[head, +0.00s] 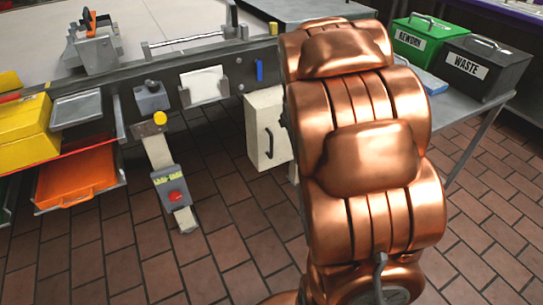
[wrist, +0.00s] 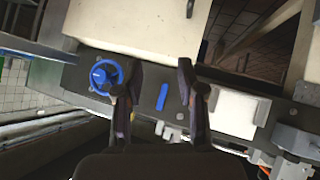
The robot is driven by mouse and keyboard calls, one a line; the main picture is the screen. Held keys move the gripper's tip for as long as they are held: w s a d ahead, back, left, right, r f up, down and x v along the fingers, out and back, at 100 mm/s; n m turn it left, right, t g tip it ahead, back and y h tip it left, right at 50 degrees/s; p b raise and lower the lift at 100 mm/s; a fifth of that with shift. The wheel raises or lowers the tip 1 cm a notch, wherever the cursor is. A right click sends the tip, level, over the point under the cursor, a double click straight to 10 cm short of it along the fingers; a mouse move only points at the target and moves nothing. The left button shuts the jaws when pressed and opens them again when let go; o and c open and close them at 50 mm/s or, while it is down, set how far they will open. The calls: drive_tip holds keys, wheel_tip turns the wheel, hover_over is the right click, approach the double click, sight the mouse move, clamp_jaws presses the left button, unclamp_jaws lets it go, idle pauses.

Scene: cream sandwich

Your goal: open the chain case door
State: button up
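The chain case looks to be the cream box (head: 262,124) low on the machine's front, partly hidden behind my copper arm in the head view. Its front has a dark upright handle (head: 269,143); the door looks shut, though its seam is not clear. In the wrist view the cream case (wrist: 135,25) fills the upper middle, with the dark handle (wrist: 190,8) at the top edge. My gripper (wrist: 158,75) is open and empty, its two fingers wide apart below the case in the picture. I see no contact with the handle. My arm hides the gripper in the head view.
A blue handwheel (wrist: 104,74) shows beside the left finger. A blue strip (wrist: 162,97) shows between the fingers. In the head view a post with a red button (head: 175,197) stands left of the case. A bench with waste (head: 482,68) and rework bins stands right.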

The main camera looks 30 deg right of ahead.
drive_tip(key=w+d+f+n+t+y+b, duration=0.1)
drive_tip(key=w+d+f+t+b, duration=0.1)
drive_tip(key=w+f+b, duration=0.3)
drive_tip(key=w+d+f+t+y+b, duration=0.1)
drive_tip(key=d+f+t+b, duration=0.15)
drive_tip(key=f, duration=0.35)
drive_tip(key=n+t+y+b, duration=0.1)
drive_tip(key=t+y+b, duration=0.35)
drive_tip(key=b, duration=0.45)
approach(272, 144)
drive_tip(key=w, duration=0.3)
drive_tip(key=shift+y, duration=0.25)
drive_tip(key=w, duration=0.2)
drive_tip(key=w+b, duration=0.1)
drive_tip(key=w, duration=0.3)
drive_tip(key=shift+w+a+b, duration=0.25)
drive_tip(key=shift+a+b, duration=0.1)
drive_tip(key=shift+b, duration=0.05)
drive_tip(key=shift+w+r, duration=0.15)
drive_tip(key=shift+w, duration=0.45)
drive_tip(key=shift+c, duration=0.2)
clamp_jaws()
